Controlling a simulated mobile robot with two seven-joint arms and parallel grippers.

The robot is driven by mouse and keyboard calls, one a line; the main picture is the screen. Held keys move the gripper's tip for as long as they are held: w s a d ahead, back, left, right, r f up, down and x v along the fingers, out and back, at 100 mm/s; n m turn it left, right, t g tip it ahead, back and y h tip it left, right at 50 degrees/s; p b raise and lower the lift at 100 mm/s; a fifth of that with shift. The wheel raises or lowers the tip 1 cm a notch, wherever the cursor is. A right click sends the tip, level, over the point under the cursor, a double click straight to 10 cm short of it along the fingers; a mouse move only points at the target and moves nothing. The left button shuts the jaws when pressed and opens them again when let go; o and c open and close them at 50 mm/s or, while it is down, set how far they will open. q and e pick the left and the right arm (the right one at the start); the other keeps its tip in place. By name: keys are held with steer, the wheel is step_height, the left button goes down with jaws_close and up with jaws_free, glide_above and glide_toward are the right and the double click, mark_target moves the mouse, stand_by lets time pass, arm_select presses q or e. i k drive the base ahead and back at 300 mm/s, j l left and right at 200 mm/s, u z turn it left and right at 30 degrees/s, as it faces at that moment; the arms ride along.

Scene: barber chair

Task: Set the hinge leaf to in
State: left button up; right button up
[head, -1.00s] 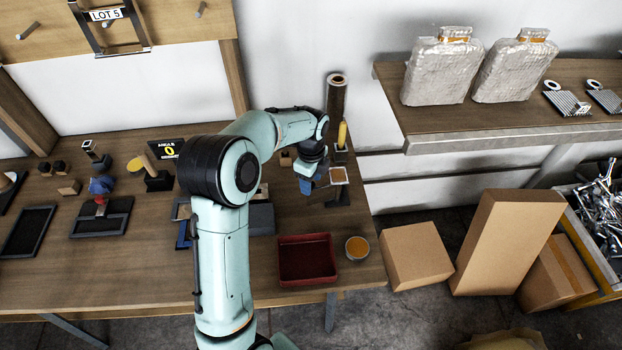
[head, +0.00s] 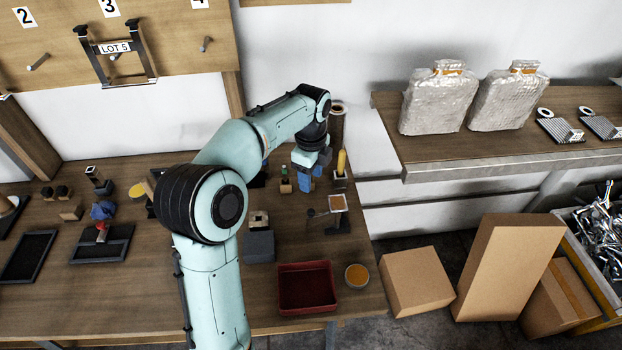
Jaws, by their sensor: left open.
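No part is plainly recognisable as the hinge leaf. A small dark stand with a tilted, pale-rimmed brown square plate (head: 338,203) stands near the bench's right edge, with a short grey lever with a round end (head: 312,212) at its left. I cannot tell whether either is the leaf. My left gripper (head: 311,177) points down behind this stand, its blue fingers apart, and looks empty. It appears clear of the plate. My left arm hides part of the bench's middle. My right gripper is not in view.
A yellow-handled tool in a holder (head: 341,165) and a dark upright tube (head: 337,125) stand close to the gripper's right. A grey block (head: 260,246), a red tray (head: 306,288) and an orange-filled cup (head: 357,275) are nearer the front. Cardboard boxes (head: 416,280) stand right of the bench.

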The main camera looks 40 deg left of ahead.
mark_target(327, 220)
steer(key=k+l, duration=0.45)
steer(key=l, duration=0.25)
steer(key=k+l, duration=0.25)
steer(key=l, duration=0.1)
